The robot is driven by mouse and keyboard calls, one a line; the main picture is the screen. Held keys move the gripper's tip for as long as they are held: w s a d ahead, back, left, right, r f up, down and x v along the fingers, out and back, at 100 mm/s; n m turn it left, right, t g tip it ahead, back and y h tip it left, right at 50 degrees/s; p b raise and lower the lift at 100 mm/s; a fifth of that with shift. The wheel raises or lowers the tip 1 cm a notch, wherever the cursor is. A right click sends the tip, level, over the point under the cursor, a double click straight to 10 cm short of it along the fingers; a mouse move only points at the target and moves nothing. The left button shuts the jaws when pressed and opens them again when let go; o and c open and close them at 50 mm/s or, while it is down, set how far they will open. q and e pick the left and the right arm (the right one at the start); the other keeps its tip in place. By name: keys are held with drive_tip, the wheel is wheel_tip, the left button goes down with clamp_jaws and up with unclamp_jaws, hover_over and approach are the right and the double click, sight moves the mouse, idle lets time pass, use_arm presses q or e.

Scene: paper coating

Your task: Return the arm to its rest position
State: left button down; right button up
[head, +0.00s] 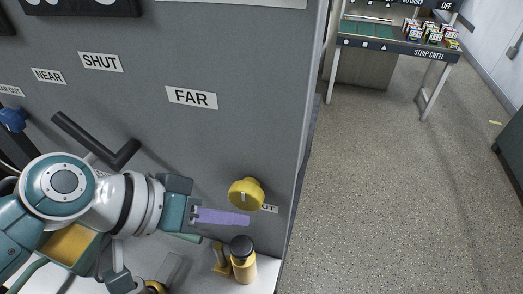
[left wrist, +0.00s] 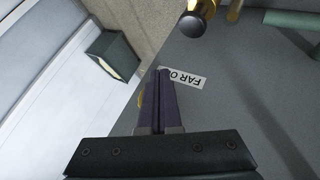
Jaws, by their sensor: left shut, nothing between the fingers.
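My left gripper (head: 222,217) reaches in from the left in the head view, in front of the grey machine panel (head: 240,110). Its purple fingers lie together with nothing between them. They point right, just below and left of a yellow knob (head: 246,193) in the picture. I cannot tell whether they touch the panel. In the left wrist view the fingers (left wrist: 165,75) are side by side and partly cover a label (left wrist: 188,80). A bit of yellow shows beside them. My right gripper is not in view.
A yellow and black cylindrical fitting (head: 243,262) stands below the fingers. A dark bar handle (head: 97,140) juts from the panel near my arm. A strip creel table (head: 400,48) stands at the back. The speckled floor (head: 400,200) to the right is clear.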

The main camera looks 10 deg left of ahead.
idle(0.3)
use_arm(q)
drive_tip(key=s+a+r+m+g+y, duration=0.1)
drive_tip(key=s+a+r+y, duration=0.25)
drive_tip(key=s, duration=0.45)
drive_tip(key=s+a+r+g+y, duration=0.1)
drive_tip(key=s+a+r+y, duration=0.25)
drive_tip(key=s, duration=0.35)
wheel_tip(320, 180, up, 30)
drive_tip(key=p, duration=2.9)
drive_tip(key=shift+s+a, duration=0.2)
